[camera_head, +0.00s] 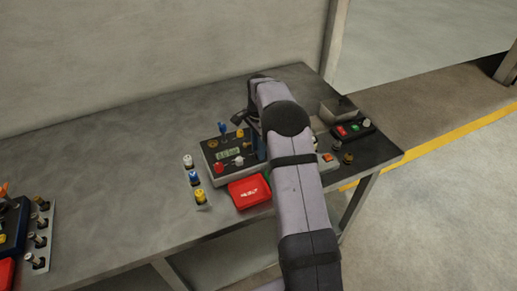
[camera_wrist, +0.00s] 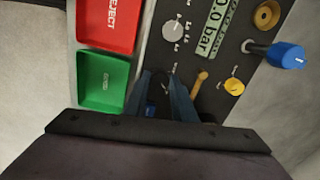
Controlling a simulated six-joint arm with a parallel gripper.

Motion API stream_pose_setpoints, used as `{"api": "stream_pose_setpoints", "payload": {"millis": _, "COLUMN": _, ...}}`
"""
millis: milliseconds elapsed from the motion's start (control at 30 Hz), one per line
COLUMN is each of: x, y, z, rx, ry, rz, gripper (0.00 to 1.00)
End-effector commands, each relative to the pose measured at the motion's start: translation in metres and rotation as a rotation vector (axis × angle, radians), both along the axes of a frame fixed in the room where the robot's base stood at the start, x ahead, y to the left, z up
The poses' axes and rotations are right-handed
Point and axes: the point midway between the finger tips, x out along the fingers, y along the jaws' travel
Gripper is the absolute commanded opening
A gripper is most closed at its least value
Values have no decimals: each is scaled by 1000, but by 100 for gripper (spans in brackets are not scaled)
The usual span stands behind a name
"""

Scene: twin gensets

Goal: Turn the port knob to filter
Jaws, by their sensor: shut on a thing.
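The control panel (camera_wrist: 216,70) fills the upper middle of the wrist view, with a pressure display (camera_wrist: 212,32), a white knob (camera_wrist: 173,29), a small yellow knob (camera_wrist: 234,86) and a blue-capped post (camera_wrist: 285,55). It also shows in the head view (camera_head: 209,157), left of my arm. My gripper (camera_wrist: 160,88) is down at the panel, beside a brass lever (camera_wrist: 199,83). It is shut on a small part, likely a knob, mostly hidden between the fingers. I cannot read its labels or tell its setting. In the head view my arm covers most of the gripper.
A red REJECT tray (camera_head: 249,192) and a green tray (camera_wrist: 102,81) adjoin the panel. White, blue and yellow knobs (camera_head: 194,178) stand to its left. A button box (camera_head: 352,129) is right of my arm. Another panel (camera_head: 12,225) is far left. The table's left-middle (camera_head: 100,160) is clear.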

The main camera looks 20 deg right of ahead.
Motion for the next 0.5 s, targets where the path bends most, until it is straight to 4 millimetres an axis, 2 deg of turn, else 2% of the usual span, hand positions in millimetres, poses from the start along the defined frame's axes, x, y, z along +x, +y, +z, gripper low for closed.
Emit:
{"api": "stream_pose_setpoints", "payload": {"millis": 233, "x": 1, "y": -1, "z": 1, "rx": -4, "ry": -4, "rz": -101, "gripper": 2}}
{"api": "stream_pose_setpoints", "payload": {"millis": 500, "x": 1, "y": -1, "z": 2, "rx": -4, "ry": -4, "rz": -133, "gripper": 2}}
